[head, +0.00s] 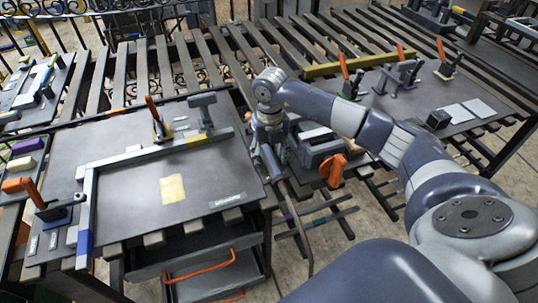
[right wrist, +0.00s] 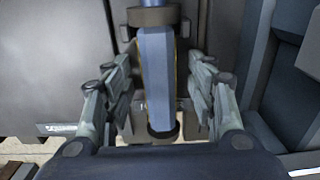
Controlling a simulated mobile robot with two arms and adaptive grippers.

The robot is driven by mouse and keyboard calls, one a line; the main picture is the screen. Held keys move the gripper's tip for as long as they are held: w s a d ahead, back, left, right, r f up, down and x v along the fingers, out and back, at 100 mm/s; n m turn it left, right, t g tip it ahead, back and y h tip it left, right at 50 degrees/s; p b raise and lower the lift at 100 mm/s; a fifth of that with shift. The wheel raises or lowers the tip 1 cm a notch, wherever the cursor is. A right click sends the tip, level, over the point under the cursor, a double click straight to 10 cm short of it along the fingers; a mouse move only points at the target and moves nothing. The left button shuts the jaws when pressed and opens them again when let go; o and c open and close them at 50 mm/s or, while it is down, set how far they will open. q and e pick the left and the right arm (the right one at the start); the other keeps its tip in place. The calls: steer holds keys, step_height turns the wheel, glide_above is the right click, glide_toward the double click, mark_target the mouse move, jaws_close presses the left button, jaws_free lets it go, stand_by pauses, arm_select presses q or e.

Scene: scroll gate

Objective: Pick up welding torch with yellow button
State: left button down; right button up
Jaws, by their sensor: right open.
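The welding torch's blue-grey handle (right wrist: 157,70) shows in the right wrist view, with dark collars at both ends. In the head view it is a short blue-grey cylinder (head: 270,163) between the two worktops, partly covered by my gripper. Thin yellow edges show beside the handle, but I cannot make out a yellow button. My right gripper (head: 268,145) is open over the torch, with one finger on each side of the handle. Whether the fingers touch it is unclear. My left gripper is not in view.
A dark worktop (head: 130,140) with a steel square, clamps and a yellow note stands left. A grey machine box (head: 318,147) with an orange part (head: 333,168) is close right of the gripper. A slatted table (head: 480,75) with clamps lies behind. An open drawer (head: 205,272) is below.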

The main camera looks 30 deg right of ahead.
jaws_close()
steer(key=shift+r, duration=0.15)
